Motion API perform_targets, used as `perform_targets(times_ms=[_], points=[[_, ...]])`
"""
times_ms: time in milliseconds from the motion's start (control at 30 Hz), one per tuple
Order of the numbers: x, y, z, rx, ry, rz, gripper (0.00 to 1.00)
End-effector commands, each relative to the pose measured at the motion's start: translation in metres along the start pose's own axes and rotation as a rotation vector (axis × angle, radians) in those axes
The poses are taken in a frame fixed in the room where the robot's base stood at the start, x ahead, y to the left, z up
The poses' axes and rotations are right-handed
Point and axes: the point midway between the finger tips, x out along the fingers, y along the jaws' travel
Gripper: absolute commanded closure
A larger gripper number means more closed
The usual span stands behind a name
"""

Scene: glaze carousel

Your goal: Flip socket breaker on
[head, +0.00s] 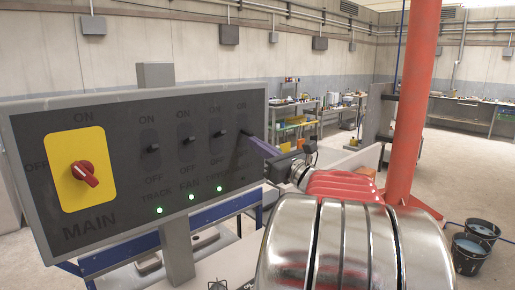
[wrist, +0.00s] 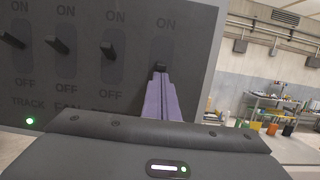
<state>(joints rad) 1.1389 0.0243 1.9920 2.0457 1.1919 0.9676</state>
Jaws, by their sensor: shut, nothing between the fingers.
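A dark panel (head: 110,215) carries a row of black toggle breakers with ON above and OFF below. The rightmost breaker lever (wrist: 161,67) is right in front of my fingertips in the wrist view. My gripper (wrist: 160,75) is shut and empty, its purple fingers pointing at that lever from below. The tips touch it or nearly do; I cannot tell which. In the head view my gripper (head: 243,133) covers this breaker's lower part, and its label is hidden, so I cannot confirm it reads socket. Three green lights glow under the other breakers, labelled TRACK, FAN and one hard to read.
A red MAIN rotary knob (head: 85,174) on a yellow plate (head: 75,195) is at the panel's left. A red column (head: 412,100) stands right of the panel. Two buckets (head: 470,252) stand on the floor at right. Shelves and benches line the back.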

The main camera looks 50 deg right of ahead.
Motion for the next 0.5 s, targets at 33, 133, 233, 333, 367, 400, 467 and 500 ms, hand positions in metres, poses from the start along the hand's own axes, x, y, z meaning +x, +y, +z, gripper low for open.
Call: perform_targets(times_ms=[33,133,233,333,367,400,467,500], points=[[-0.001,0.0,0.005,-0.007,0.025,-0.001,1.0],[-0.001,0.0,0.009,-0.007,0.087,-0.001,1.0],[-0.001,-0.001,0.013,-0.006,0.143,-0.002,1.0],[-0.002,-0.001,0.016,-0.005,0.196,-0.003,1.0],[-0.001,-0.001,0.017,-0.005,0.211,-0.003,1.0],[-0.002,-0.001,0.016,-0.001,0.219,-0.003,1.0],[-0.002,-0.001,0.015,0.0,0.216,-0.003,1.0],[-0.002,-0.001,0.015,0.0,0.216,-0.003,1.0]])
